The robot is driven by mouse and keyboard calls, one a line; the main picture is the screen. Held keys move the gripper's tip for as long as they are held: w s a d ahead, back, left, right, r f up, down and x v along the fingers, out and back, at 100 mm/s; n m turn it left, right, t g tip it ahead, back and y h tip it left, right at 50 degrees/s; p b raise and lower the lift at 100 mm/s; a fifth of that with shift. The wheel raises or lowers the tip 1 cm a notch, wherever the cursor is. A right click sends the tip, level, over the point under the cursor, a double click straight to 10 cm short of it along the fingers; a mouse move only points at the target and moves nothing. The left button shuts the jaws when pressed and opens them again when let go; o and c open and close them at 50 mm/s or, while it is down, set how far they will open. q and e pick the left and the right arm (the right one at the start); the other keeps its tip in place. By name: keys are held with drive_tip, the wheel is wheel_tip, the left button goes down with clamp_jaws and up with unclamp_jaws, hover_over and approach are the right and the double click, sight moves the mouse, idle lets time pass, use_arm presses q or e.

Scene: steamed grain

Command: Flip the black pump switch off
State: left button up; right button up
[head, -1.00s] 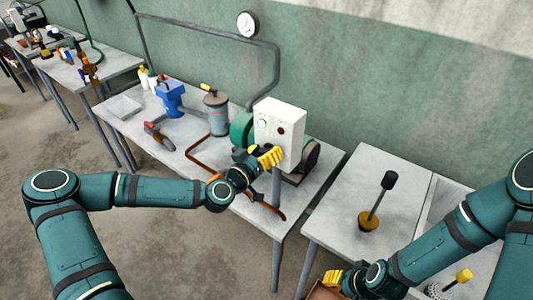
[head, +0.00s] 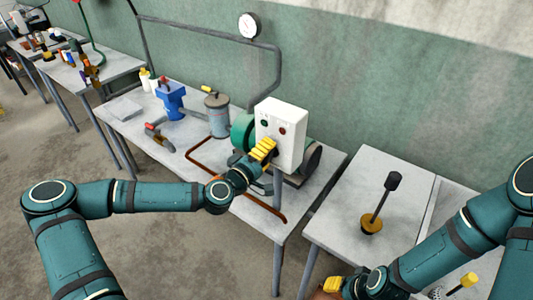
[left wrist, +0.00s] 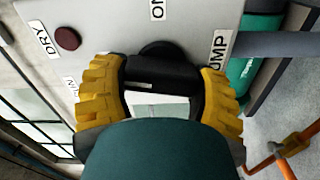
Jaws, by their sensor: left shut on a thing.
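A white control box (head: 281,132) stands on a post by the near side of the pump table. Its front has a dark red lamp (head: 282,131) and a dark green lamp (head: 264,122). My left gripper (head: 263,150) is at the lower front of this box. In the left wrist view its two yellow fingers are shut on the black pump switch (left wrist: 158,48), on the panel between the "ON" and "PUMP" labels. The fingers and palm hide much of the switch. My right gripper (head: 332,285) is low in the head view, with its jaws mostly hidden.
A green motor (head: 242,130) sits behind the box. A grey canister (head: 216,115), a blue vessel (head: 171,98) and brown piping (head: 205,160) are on the same table. A table (head: 345,215) on the right carries a black-topped lever (head: 381,205). A round gauge (head: 249,25) hangs on the wall.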

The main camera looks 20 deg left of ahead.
use_arm(q)
drive_tip(key=shift+f+n, duration=0.1)
drive_tip(key=shift+n, duration=1)
drive_tip(key=o, duration=1.2)
drive_tip(key=v, duration=0.7)
drive_tip(key=shift+s+a, duration=0.1)
drive_tip(key=shift+s, duration=0.15)
